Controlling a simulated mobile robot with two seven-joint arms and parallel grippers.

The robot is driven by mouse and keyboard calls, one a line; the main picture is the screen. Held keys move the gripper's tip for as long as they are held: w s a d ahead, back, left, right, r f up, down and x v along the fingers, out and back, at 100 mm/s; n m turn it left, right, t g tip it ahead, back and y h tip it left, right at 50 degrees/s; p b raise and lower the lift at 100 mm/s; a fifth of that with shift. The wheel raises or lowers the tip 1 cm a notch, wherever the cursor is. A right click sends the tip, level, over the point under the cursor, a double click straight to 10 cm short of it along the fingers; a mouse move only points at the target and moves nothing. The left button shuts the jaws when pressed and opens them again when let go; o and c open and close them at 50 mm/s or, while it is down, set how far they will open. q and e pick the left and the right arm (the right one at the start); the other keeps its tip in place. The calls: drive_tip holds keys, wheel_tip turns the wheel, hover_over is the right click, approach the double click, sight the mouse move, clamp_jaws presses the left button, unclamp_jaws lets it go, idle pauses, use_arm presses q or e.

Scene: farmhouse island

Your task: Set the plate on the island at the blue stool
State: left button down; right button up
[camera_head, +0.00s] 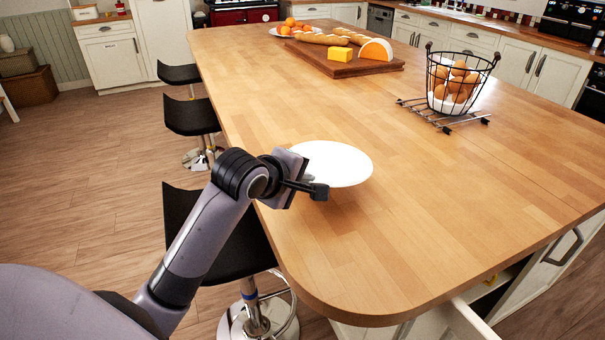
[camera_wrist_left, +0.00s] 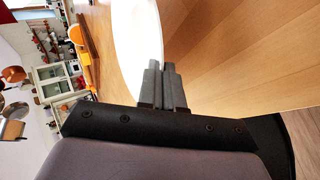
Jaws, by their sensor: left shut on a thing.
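A white round plate (camera_head: 335,163) is over the near left part of the wooden island (camera_head: 430,215). My left gripper (camera_head: 314,187) is shut on the plate's near left rim; the wrist view shows its fingers (camera_wrist_left: 163,82) together at the rim of the plate (camera_wrist_left: 138,40). The plate looks about level, with a faint shadow beside it; I cannot tell whether it touches the wood. The nearest black stool (camera_head: 240,240) has a blue band on its post and stands at the island's left edge, partly hidden by my left arm. My right gripper is not in view.
A wire basket of eggs (camera_head: 457,83) stands on a metal rack at the right. A board (camera_head: 345,63) with bread and cheese and a plate of oranges (camera_head: 291,28) are farther back. Two more black stools (camera_head: 190,117) line the left edge. The island's near part is clear.

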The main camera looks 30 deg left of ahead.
use_arm(q)
drive_tip(key=shift+f+b, duration=0.7)
drive_tip(key=shift+f, duration=1.35)
drive_tip(key=shift+f, duration=0.25)
drive_tip(key=c, duration=1.2)
unclamp_jaws()
drive_tip(key=shift+f, duration=0.15)
drive_tip(key=shift+s, duration=0.15)
drive_tip(key=shift+s+a+p, duration=0.15)
drive_tip(key=shift+s+p, duration=1.35)
drive_tip(key=shift+s, duration=0.8)
drive_tip(key=shift+s+a, duration=0.1)
drive_tip(key=shift+s, duration=1.2)
